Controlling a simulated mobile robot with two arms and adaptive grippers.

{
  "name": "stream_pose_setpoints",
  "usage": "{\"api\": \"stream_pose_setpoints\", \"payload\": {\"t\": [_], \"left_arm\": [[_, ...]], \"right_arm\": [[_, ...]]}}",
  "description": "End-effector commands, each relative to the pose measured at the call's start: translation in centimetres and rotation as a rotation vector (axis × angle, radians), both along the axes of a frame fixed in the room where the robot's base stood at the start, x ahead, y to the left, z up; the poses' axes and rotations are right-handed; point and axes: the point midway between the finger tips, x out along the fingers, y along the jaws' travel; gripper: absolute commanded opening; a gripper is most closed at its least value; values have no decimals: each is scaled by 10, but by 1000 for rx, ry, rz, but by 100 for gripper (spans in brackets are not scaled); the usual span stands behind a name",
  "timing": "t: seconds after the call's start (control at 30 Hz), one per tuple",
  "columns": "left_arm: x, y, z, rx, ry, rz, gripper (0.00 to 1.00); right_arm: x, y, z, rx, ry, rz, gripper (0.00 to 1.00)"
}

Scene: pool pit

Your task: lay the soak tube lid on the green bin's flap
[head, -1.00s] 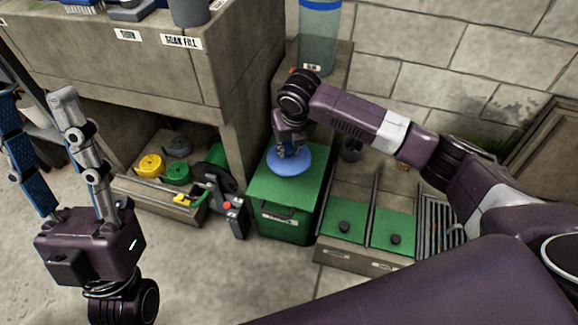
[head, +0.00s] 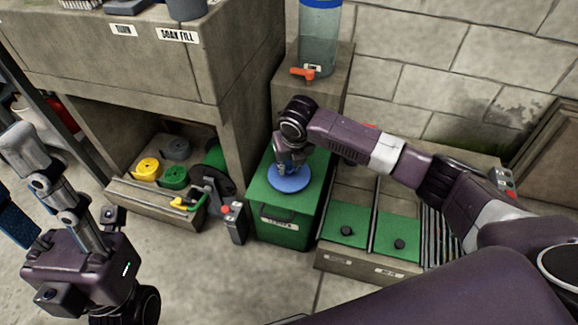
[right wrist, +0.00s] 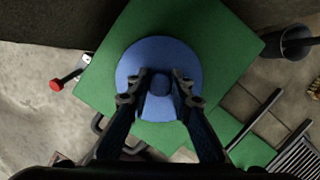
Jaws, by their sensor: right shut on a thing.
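The soak tube lid is a round blue disc (head: 290,181) with a small knob, over the green bin's flap (head: 263,200). My right gripper (head: 291,168) is shut on the lid's knob from above. In the right wrist view the lid (right wrist: 133,66) lies flat across the middle of the green flap (right wrist: 200,30), between my fingertips (right wrist: 160,79). I cannot tell whether it touches the flap or hangs just above it. The green bin (head: 285,232) stands on the floor.
A clear tube with a blue rim (head: 320,42) and an orange tap stands on a block behind the bin. Right is a low bench with green panels (head: 343,235).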

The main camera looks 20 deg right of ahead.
Motion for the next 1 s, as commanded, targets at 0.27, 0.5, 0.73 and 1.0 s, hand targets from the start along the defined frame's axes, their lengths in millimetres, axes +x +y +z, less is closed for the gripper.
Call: {"api": "stream_pose_setpoints", "payload": {"t": [0.27,0.5,0.73,1.0], "left_arm": [[0,0,0,0,1,0,40],[0,0,0,0,2,-1,40],[1,0,17,1,4,-1,40],[54,-12,14,77,238,15,40]], "right_arm": [[0,0,-2,0,1,0,37],[0,0,0,0,0,0,37],[-6,0,33,0,-3,0,37],[-19,0,74,0,0,0,37]]}}
